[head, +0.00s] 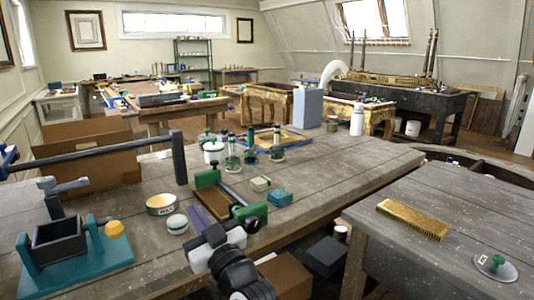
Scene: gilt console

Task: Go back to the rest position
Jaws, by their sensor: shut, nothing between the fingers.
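My gripper (214,234) shows at the bottom middle of the head view, at the end of my black and white arm. It is shut and empty, over the front edge of the grey wooden workbench (330,165). Its fingertips are small and hard to make out against the dark parts behind. A green-ended tool with a metal bar and brown wooden bed (216,203) lies just beyond it on the bench. I cannot tell whether they touch.
A teal stand with a dark box (60,243), a round tin (160,204) and a white jar (177,224) stand left of my gripper. Small bottles, a teal block (279,197) and a blue-grey canister (307,108) stand beyond. A second table (440,205) holds a golden brush (413,219).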

